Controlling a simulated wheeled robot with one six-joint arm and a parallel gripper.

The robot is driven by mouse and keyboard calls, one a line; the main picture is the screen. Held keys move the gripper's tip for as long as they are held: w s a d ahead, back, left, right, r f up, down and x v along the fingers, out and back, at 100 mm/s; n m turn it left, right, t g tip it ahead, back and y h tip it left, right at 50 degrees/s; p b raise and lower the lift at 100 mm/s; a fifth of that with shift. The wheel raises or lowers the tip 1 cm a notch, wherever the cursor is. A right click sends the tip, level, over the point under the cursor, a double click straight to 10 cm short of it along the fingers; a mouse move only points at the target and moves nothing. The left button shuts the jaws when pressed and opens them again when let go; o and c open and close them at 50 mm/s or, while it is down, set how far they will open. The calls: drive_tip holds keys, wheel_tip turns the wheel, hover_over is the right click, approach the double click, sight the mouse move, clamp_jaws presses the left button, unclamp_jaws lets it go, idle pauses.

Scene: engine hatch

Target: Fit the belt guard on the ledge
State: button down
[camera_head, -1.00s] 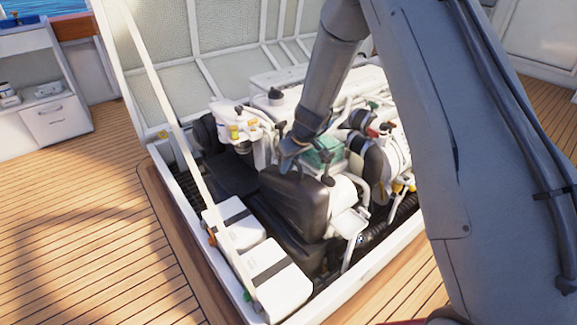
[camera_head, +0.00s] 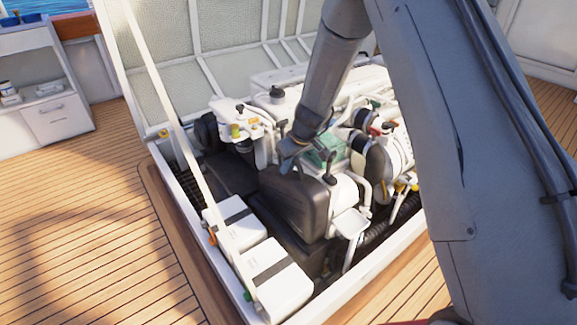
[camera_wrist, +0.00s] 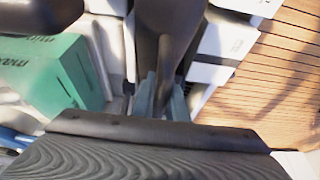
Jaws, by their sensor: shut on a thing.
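The belt guard (camera_head: 293,205) is a dark, box-like cover at the front of the white engine in the open hatch. My gripper (camera_head: 291,151) is at its top edge, shut on it. In the wrist view my gripper's grey-blue fingers (camera_wrist: 161,100) close around a narrow dark part of the belt guard (camera_wrist: 170,35). The guard looks roughly upright. I cannot make out the ledge or whether the guard touches it; the guard's underside and far side are hidden.
Two white boxes with black bands (camera_head: 275,275) stand at the hatch's near left. The white engine (camera_head: 290,100) with hoses lies behind and right of the guard. A green box (camera_wrist: 65,70) is close on the left in the wrist view. A white strut (camera_head: 170,120) crosses the left side.

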drive_tip(key=shift+f+b, duration=0.2)
drive_tip(key=shift+b, duration=0.3)
idle(0.3)
drive_tip(key=c, duration=1.8)
unclamp_jaws()
drive_tip(key=shift+o, duration=0.7)
drive_tip(key=shift+s, duration=0.1)
drive_tip(key=shift+p+v, duration=1)
drive_tip(key=shift+v, duration=2.9)
